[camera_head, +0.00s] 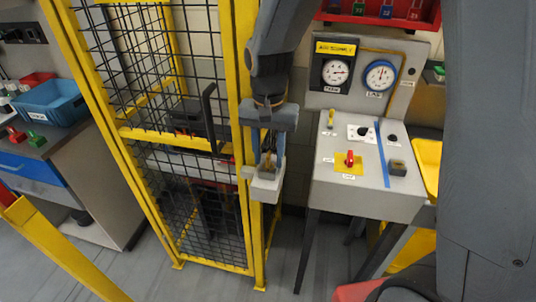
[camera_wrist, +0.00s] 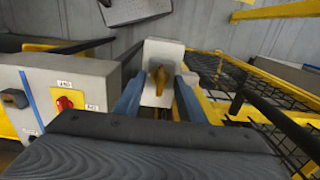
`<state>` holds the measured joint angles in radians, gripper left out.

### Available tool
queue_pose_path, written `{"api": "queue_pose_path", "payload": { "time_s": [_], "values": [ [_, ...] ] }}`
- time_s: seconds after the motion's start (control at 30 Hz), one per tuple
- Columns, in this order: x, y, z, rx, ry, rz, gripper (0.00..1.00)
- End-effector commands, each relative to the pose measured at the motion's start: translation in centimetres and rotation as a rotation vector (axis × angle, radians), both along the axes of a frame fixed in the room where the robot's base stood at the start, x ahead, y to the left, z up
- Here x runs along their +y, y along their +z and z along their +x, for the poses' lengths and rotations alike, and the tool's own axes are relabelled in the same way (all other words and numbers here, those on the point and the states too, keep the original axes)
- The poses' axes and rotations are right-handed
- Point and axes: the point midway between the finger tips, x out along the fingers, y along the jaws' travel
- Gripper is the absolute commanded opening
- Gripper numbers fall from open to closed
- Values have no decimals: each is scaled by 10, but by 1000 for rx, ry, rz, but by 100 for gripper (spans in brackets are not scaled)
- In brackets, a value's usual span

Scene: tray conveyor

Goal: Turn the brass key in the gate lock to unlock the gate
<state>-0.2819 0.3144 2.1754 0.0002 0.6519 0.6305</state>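The brass key (camera_wrist: 158,78) stands upright in the picture on the pale grey lock box (camera_wrist: 163,50) in the wrist view. In the head view the lock box (camera_head: 265,187) is beside the yellow post of the mesh gate (camera_head: 247,200). My gripper (camera_head: 268,163) is over the front of the lock box and partly hides the key. In the wrist view its two blue fingers (camera_wrist: 158,95) lie on either side of the key, with gaps between. It is open and holds nothing. Whether the fingertips reach past the key's head is hard to tell.
Right of the lock stands a grey console (camera_head: 370,190) with gauges, a red knob (camera_head: 349,158) and a blue strip. A black handle (camera_head: 208,115) sticks out from the gate on the left. A bench with a blue bin (camera_head: 52,102) stands far left.

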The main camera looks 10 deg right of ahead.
Motion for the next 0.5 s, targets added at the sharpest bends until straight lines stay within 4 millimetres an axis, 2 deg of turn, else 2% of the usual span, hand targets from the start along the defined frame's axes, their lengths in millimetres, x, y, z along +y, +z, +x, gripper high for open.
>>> {"api": "queue_pose_path", "payload": {
  "time_s": [0.17,0.5],
  "values": [
    [0,12,2,-5,0,1,36],
    [0,62,2,-5,0,1,36]
  ]
}}
